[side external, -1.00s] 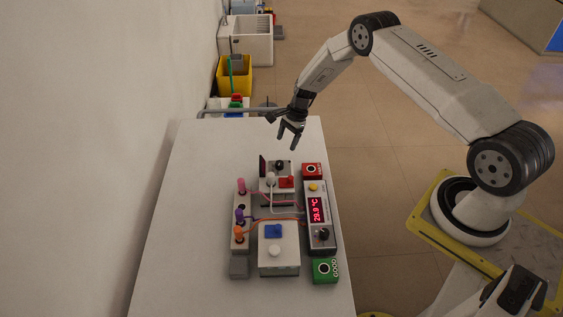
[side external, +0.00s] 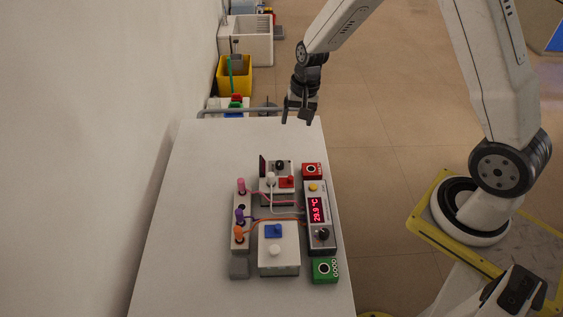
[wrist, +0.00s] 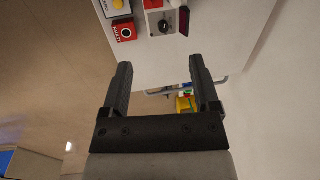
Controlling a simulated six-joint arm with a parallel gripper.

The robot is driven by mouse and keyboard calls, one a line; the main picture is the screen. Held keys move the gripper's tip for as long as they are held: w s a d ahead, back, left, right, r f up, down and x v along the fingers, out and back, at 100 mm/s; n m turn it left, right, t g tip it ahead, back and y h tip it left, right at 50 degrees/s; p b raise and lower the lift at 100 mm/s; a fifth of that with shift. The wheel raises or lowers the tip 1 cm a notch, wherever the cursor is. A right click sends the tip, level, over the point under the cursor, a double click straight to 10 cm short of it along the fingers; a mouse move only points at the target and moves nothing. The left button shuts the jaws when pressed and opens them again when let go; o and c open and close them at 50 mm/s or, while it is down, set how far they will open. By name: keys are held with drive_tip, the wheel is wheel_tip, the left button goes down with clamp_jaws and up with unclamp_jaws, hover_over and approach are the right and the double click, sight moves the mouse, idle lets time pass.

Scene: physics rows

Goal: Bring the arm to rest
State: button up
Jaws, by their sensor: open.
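My gripper (side external: 299,116) is in the side external view, above the far end of the white table (side external: 205,160). Its fingers point down and are spread apart with nothing between them. In the wrist view my gripper (wrist: 159,78) shows two dark fingers apart, with the table's far edge and a rail beyond them. The gripper is clear of the devices on the table. No object is held.
Several devices stand mid-table: a panel with a red display (side external: 317,209), a red button box (side external: 312,171), a green box (side external: 325,270), a white box with a blue switch (side external: 278,262), and a cable strip (side external: 240,222). A yellow bin (side external: 235,78) stands beyond the table. A wall runs along the left.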

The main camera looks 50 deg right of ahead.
drive_tip(key=s+a+r+n, duration=0.2)
drive_tip(key=s+r+n, duration=0.1)
drive_tip(key=s, duration=0.4)
drive_tip(key=s+a+r+n+t+h, duration=0.1)
drive_tip(key=s+a+r+n, duration=0.1)
drive_tip(key=s+n, duration=0.3)
drive_tip(key=shift+s+r+n, duration=0.3)
drive_tip(key=shift+s+r, duration=0.4)
drive_tip(key=shift+s, duration=0.7)
